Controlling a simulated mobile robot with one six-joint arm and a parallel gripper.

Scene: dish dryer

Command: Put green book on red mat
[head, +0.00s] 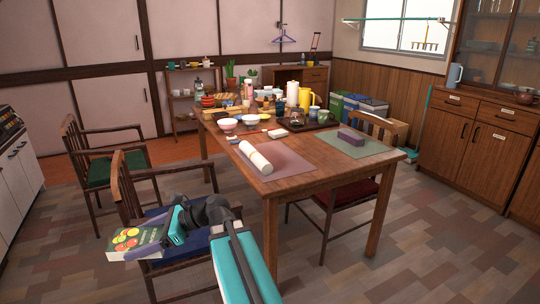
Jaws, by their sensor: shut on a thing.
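The green book (128,240) shows a cover with red and yellow round fruit pictures, at the lower left. My gripper (155,234) is shut on its right side and holds it over or beside the seat of the near chair; I cannot tell whether the book touches the chair. The red mat (300,166) lies flat on the near left part of the wooden table. A white roll (255,157) lies on the mat's left side. The mat is up and to the right of my gripper.
A green mat (378,149) with a purple block (352,137) lies to the right. Bowls (227,125), a yellow pitcher (305,98) and other dishes crowd the table's back. The red mat's right part is bare.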

